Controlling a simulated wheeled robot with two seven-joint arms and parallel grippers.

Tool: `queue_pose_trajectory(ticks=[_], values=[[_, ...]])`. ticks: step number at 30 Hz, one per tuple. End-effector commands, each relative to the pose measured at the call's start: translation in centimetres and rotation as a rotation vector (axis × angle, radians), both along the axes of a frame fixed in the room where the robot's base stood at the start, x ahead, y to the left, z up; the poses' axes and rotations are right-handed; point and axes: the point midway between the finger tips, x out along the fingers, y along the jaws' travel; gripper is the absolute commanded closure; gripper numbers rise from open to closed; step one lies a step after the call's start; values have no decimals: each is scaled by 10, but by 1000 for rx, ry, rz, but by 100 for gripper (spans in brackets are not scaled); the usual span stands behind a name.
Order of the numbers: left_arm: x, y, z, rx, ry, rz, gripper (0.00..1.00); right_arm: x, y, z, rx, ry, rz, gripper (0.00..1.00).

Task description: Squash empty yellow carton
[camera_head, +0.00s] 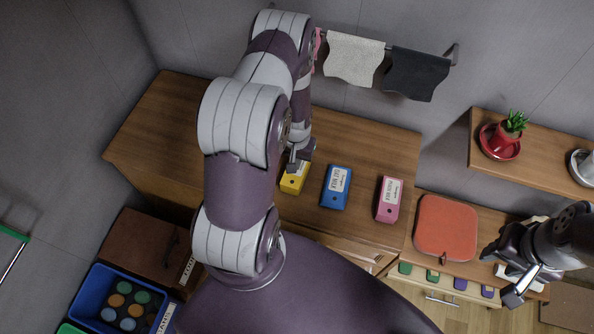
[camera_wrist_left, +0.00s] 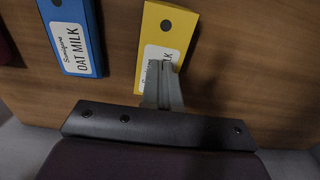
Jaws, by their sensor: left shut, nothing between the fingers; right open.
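My right gripper (camera_head: 503,274) is open and empty at the right, near the lower counter.
A red-orange square item (camera_head: 446,228) lies farther right. A blue crate (camera_head: 93,285) with round-topped items sits at lower left. Cloths hang from the wall rail (camera_head: 452,50).

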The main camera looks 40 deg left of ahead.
Motion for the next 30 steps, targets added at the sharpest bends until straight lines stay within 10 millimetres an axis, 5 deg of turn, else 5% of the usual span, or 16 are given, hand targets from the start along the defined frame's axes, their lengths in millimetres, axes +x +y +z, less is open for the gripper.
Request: queue_pose_trajectory(ticks=[23,30], values=[[0,0,-40,0,1,0,100,0,0,-32,0,0,0,57],[-1,0,-38,-1,2,0,100,0,0,-30,0,0,0,57]])
